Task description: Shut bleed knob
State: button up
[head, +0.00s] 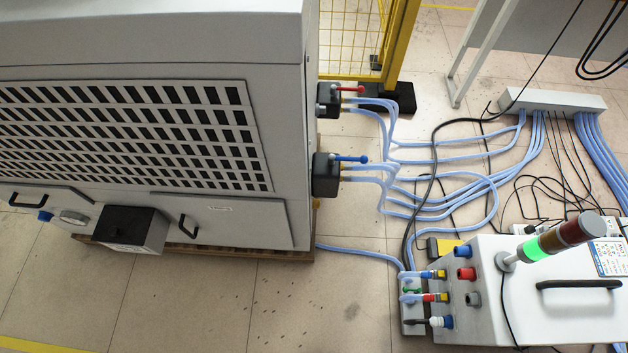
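No part is clearly marked as the bleed knob, so I cannot tell which one it is. A small blue knob (45,216) sits low on the left of the grey cabinet (150,45). A red lever (348,88) and a blue lever (350,159) stick out to the right from black blocks on the cabinet's side. The white unit (560,290) at the lower right has a blue knob (461,251), a red knob (466,273) and a grey knob (473,299) on its near end. A small green part (411,290) sits among its hose fittings. My gripper is not in view.
Blue hoses (450,205) and black cables spread over the tiled floor between the cabinet and the white unit. A yellow mesh fence (398,45) stands behind. A black box (128,228) juts from the cabinet's front. The floor at the lower middle (300,310) is clear.

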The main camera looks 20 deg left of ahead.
aim_at(316, 202)
jog(key=u, duration=1.4)
jog(key=i+z, duration=0.2)
jog(key=z, duration=0.25)
jog(key=i+z, duration=0.25)
jog(key=z, duration=0.2)
jog(key=i+j+z, duration=0.1)
jog(key=z, duration=0.3)
jog(key=i+j+z, duration=0.2)
jog(key=z, duration=0.25)
jog(key=i+j+z, duration=0.3)
jog(key=z, duration=0.15)
